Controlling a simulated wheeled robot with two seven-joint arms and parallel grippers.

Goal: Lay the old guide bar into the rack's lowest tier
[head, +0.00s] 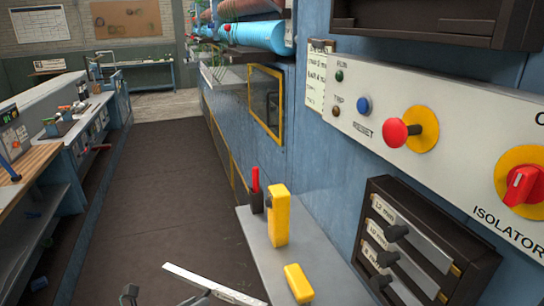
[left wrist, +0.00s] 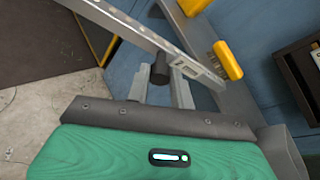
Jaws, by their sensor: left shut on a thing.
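A long pale metal bar (head: 215,284), the guide bar, lies slanted at the bottom of the head view. My left gripper (head: 200,297) is shut on it, partly cut off by the frame. In the left wrist view the bar (left wrist: 135,30) runs diagonally, with slots and a label, and the gripper fingers (left wrist: 172,76) are at its lower part. The dark rack (head: 455,228) is on the blue panel at the right, apart from the bar. A rack corner shows in the left wrist view (left wrist: 296,68).
A grey ledge (head: 252,236) carries a yellow upright block (head: 280,215), a lower yellow block (head: 298,283) and a red-handled tool (head: 255,180). A control panel with a red knob (head: 395,133) and an isolator switch (head: 522,187) juts out above the rack. The dark aisle floor (head: 150,190) is clear.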

